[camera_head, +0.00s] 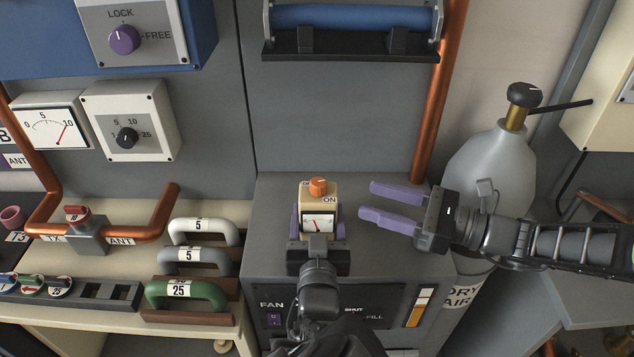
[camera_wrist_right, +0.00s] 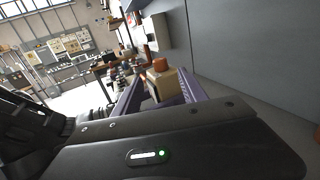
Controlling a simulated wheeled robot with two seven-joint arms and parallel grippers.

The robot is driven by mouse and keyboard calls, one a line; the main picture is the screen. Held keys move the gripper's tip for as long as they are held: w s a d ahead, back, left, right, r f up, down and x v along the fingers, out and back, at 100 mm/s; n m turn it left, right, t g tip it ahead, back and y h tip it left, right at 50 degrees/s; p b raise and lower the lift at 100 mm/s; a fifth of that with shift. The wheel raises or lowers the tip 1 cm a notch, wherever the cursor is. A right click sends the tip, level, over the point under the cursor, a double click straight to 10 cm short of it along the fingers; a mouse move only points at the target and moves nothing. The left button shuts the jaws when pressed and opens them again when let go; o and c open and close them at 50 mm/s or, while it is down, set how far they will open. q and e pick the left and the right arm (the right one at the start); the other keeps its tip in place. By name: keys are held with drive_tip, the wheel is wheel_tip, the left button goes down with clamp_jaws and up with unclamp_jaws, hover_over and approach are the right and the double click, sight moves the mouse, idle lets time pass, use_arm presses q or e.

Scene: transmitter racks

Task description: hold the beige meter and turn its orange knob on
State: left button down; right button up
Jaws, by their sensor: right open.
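The beige meter (camera_head: 305,192) is in the middle of the head view, above the grey cabinet, with its dial face towards me. Its orange knob (camera_head: 318,186) sits at the top, with an ON label to its right; where the knob points is too small to tell. My left gripper (camera_head: 318,222) comes from below, with a purple finger along each side of the meter, shut on it. My right gripper (camera_head: 367,200) is open and empty, to the right of the meter, fingers pointing left. In the right wrist view the meter (camera_wrist_right: 162,85) and orange knob (camera_wrist_right: 160,65) show beyond the fingers.
A grey bottle (camera_head: 490,165) with a black-topped valve stands right of my right gripper. A copper pipe (camera_head: 440,110) runs down the wall behind. Several handled blocks (camera_head: 190,294) stand at the left. The grey cabinet top (camera_head: 275,200) around the meter is clear.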

sight(317, 180)
idle(0.3)
drive_tip(key=x, duration=1.2)
drive_tip(key=shift+c, duration=0.4)
clamp_jaws()
